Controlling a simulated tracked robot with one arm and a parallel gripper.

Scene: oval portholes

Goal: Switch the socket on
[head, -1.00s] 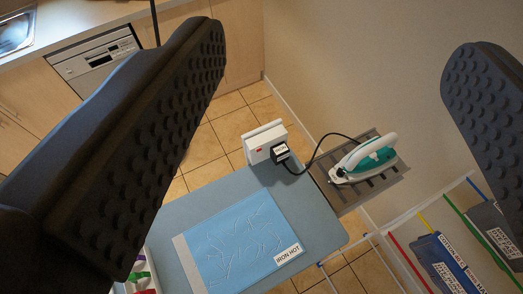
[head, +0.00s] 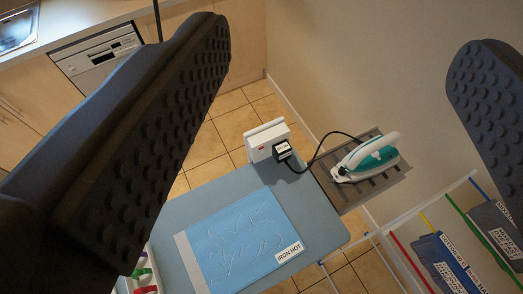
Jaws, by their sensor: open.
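The white socket box (head: 258,143) stands at the far edge of the blue-grey ironing board (head: 185,211). A small red switch (head: 261,149) shows on its front face; its position is too small to tell. A black plug (head: 282,150) with a white label sits in the socket, and a black cord runs from it to the iron. My gripper (head: 345,65) is open and empty. Its two dark studded fingers frame the view at left and right, well apart from the socket, which lies beyond them.
A teal and white iron (head: 370,157) rests on a grey slatted stand (head: 382,187) right of the board. A blue cloth (head: 240,245) labelled IRON HOT lies on the board. Labelled dark items hang on a white rack (head: 420,215) at right. Coloured items (head: 143,274) sit lower left.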

